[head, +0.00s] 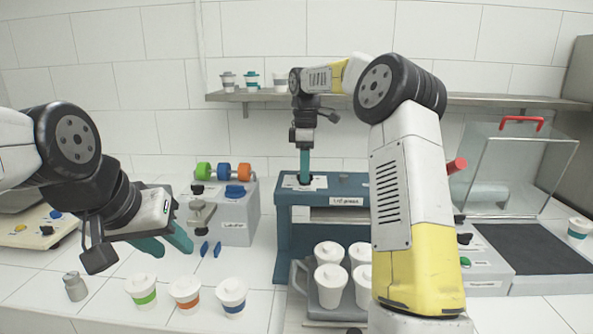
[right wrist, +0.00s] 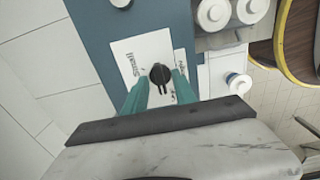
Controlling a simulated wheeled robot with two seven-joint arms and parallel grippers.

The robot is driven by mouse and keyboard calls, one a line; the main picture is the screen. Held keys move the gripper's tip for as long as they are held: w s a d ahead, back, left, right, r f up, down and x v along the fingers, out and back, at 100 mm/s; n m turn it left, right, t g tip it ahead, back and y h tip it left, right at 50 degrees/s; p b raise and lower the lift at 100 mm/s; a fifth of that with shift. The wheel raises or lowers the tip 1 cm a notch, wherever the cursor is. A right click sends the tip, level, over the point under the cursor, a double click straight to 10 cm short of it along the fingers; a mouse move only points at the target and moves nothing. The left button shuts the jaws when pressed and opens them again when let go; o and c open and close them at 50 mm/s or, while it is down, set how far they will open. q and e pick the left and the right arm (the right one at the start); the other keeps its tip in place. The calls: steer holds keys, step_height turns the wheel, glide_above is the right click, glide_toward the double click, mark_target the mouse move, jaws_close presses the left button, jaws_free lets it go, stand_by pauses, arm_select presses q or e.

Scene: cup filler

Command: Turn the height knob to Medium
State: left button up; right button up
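The black height knob (right wrist: 160,74) sits on a white label plate (right wrist: 128,55) on top of the blue lid press (head: 345,194). In the head view my right gripper (head: 304,176) hides most of the knob. My left gripper (head: 166,240) is open and empty above the counter at the left.
White cups (head: 329,252) stand on a tray in front of the press. Lidded cups with coloured bands (head: 185,290) stand at the front left. A grey box with coloured rollers (head: 236,232) is left of the press. A clear-covered machine (head: 515,165) is at the right.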

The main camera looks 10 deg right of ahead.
jaws_close()
steer(key=shift+m, duration=0.5)
steer(key=m, duration=0.5)
steer(key=shift+m, duration=0.3)
steer(key=m, duration=0.5)
steer(key=shift+m, duration=0.3)
jaws_free()
